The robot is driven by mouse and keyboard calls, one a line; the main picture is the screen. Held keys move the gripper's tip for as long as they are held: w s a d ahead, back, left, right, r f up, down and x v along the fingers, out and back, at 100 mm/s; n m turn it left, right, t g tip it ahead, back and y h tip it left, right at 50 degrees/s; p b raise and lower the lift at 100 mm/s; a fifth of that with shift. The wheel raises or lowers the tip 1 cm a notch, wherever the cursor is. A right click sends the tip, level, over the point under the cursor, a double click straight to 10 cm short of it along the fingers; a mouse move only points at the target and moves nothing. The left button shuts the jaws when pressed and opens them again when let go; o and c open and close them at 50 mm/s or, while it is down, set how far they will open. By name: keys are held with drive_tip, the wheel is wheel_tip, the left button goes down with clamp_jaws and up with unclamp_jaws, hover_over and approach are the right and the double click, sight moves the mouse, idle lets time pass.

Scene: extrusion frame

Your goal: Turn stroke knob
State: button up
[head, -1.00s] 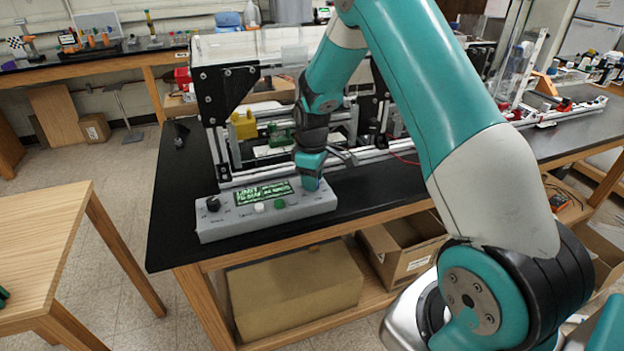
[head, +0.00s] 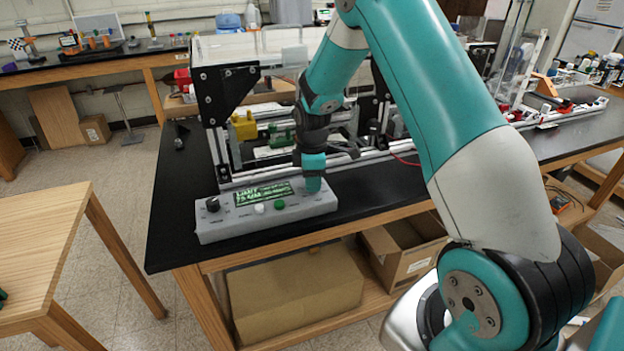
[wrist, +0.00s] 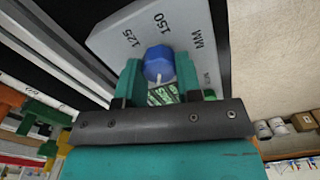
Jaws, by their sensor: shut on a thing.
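The grey control box (head: 240,228) sits on the black bench top near its front edge. Its blue stroke knob (wrist: 158,62) has a white pointer line and shows in the wrist view beside printed marks 125, 150 and MM. My gripper (head: 313,188) points down at the right end of the box and hides the knob in the head view. In the wrist view my gripper (wrist: 158,78) has its two green fingers on either side of the blue knob, shut on it. The lit green display (head: 263,193) shows text too small to read surely.
A black knob (head: 213,204), a white button (head: 259,208) and a green button (head: 279,204) are also on the box. The aluminium extrusion frame (head: 350,160) stands close behind it. A wooden table (head: 40,240) is at the left, with open floor between.

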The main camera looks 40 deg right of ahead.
drive_tip(key=o, duration=0.9)
drive_tip(key=shift+o, duration=0.2)
drive_tip(key=shift+r, duration=0.15)
wheel_tip(320, 180, up, 17)
drive_tip(key=b, duration=0.2)
drive_tip(key=shift+r, duration=0.15)
drive_tip(key=s+a+r+m+y, duration=0.2)
drive_tip(key=s+a+r, duration=0.1)
drive_tip(key=s+a, duration=1.15)
drive_tip(key=s+a+m+y, duration=0.1)
drive_tip(key=s+a, duration=0.3)
drive_tip(key=s, duration=0.3)
drive_tip(key=s+a+f+m+y, duration=0.1)
drive_tip(key=s+a, duration=0.4)
drive_tip(key=s, duration=0.2)
drive_tip(key=shift+a+f+m, duration=0.25)
drive_tip(key=shift+a+m, duration=0.05)
drive_tip(key=shift+m, duration=0.1)
